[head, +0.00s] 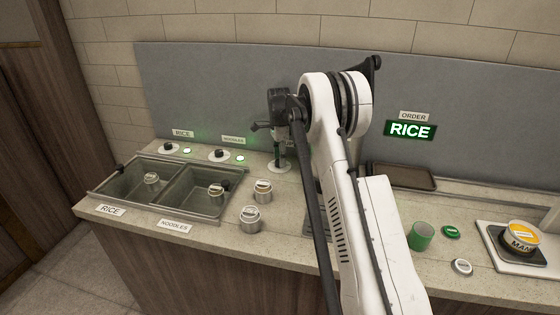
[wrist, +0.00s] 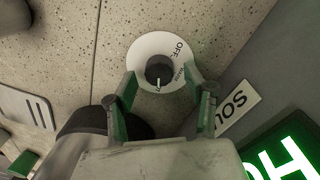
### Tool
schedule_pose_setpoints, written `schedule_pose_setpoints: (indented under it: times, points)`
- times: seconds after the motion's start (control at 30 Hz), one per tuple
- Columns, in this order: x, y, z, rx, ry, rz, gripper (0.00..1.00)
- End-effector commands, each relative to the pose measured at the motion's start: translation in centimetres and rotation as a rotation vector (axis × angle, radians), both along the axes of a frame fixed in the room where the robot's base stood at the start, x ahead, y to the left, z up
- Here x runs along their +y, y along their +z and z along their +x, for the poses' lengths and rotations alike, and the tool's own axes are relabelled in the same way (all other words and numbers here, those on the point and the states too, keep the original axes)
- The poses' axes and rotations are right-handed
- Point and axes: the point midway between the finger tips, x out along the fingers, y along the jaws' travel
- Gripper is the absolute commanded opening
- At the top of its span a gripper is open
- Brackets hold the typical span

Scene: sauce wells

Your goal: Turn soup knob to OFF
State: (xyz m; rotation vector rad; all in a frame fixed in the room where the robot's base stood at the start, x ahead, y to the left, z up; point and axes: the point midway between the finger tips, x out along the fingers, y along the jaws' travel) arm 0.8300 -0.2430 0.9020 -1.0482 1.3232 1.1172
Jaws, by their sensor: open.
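The soup knob (wrist: 159,69) is a black knob on a round white dial (wrist: 146,48). The dial also shows in the head view (head: 279,167), under my gripper. The word OFF is at the dial's upper right in the wrist view, and the knob's white line points down the picture, away from OFF. My gripper (wrist: 160,76) is open, with green-padded fingers to the left and right of the knob. I cannot tell whether either finger touches it. In the head view my gripper (head: 279,153) points down above the dial, partly hiding it.
A partly hidden "SOU" label (wrist: 238,108) and a lit green sign (wrist: 288,158) are close to the right finger. The rice knob (head: 169,147) and noodles knob (head: 219,154) stand left, with green lights. Several metal canisters (head: 251,219) and sinks (head: 141,180) are in front.

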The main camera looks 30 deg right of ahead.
Motion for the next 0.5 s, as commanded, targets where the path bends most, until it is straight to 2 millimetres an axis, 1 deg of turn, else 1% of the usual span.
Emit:
schedule_pose_setpoints:
  times: [0.13, 0.43, 0.47, 0.5]
  points:
    - [0.01, -0.97, -0.07, 0.0, 0.0, 0.0, 0.48]
    - [0.02, -1.18, -0.09, 0.0, 0.0, 0.0, 0.48]
    - [0.01, -1.18, -0.08, 0.0, 0.0, 0.0, 0.47]
    - [0.01, -1.18, -0.08, 0.0, 0.0, 0.0, 0.42]
